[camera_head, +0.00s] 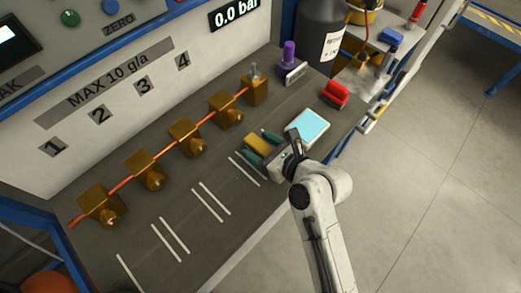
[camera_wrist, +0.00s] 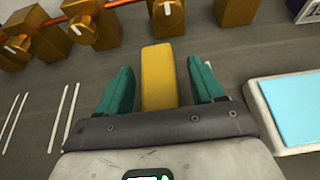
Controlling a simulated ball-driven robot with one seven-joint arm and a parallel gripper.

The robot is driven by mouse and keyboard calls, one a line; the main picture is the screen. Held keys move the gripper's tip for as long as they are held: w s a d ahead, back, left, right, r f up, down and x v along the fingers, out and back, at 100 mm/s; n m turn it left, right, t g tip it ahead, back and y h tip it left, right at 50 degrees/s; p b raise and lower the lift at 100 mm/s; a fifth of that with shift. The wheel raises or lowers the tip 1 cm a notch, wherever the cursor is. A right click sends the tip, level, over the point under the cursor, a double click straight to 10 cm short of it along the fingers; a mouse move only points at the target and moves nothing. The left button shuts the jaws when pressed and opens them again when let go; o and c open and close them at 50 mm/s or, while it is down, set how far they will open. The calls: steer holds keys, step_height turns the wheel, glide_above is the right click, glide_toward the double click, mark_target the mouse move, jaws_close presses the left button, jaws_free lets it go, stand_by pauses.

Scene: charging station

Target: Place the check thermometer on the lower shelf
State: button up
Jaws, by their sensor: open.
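A yellow block-shaped item (camera_head: 257,143) lies on the grey bench top (camera_head: 195,243); it may be the check thermometer, but no markings on it can be read. My gripper (camera_head: 261,146) is over the bench with its teal fingers apart, one on each side of the yellow item. In the wrist view the yellow item (camera_wrist: 158,76) stands between the fingers of my gripper (camera_wrist: 160,70), with a visible gap on both sides. Its near end is hidden by the dark gripper body. I cannot tell which surface is the lower shelf.
A white-framed pad with a light blue face (camera_head: 307,127) lies right of my gripper. A red item (camera_head: 335,94) and a purple-topped item (camera_head: 289,60) stand further back. Brass valves (camera_head: 186,137) line the panel. A cluttered stand (camera_head: 371,77) is at upper right; open floor lies right.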

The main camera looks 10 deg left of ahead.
steer(key=c, duration=1.2)
steer(key=shift+r, duration=0.15)
